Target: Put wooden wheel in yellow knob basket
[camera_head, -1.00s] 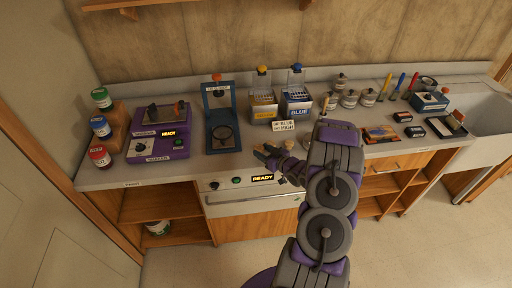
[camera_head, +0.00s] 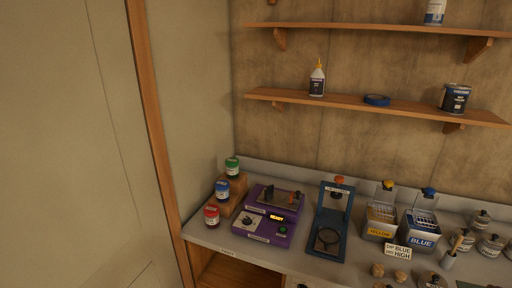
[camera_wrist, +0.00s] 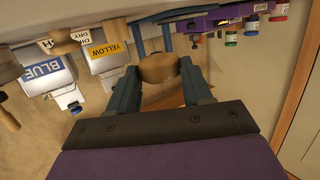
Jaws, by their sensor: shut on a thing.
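The wooden wheel (camera_wrist: 158,68) is a small tan disc between the fingertips of my gripper (camera_wrist: 157,76) in the wrist view. My gripper is shut on it and is outside the head view. The basket with the yellow knob (camera_head: 388,185) sits in the tank labelled YELLOW on the counter, right of centre in the head view. In the wrist view, which looks inverted, the yellow-labelled tank (camera_wrist: 107,50) is left of the wheel; the wheel looks apart from it.
The blue-labelled tank (camera_head: 421,231) stands right of the yellow one, with a sign (camera_head: 398,251) in front. A blue stand (camera_head: 328,235) with a ring and a purple machine (camera_head: 268,215) are left. Shelves (camera_head: 370,103) hang above. Small wooden pieces (camera_head: 377,270) lie at the counter front.

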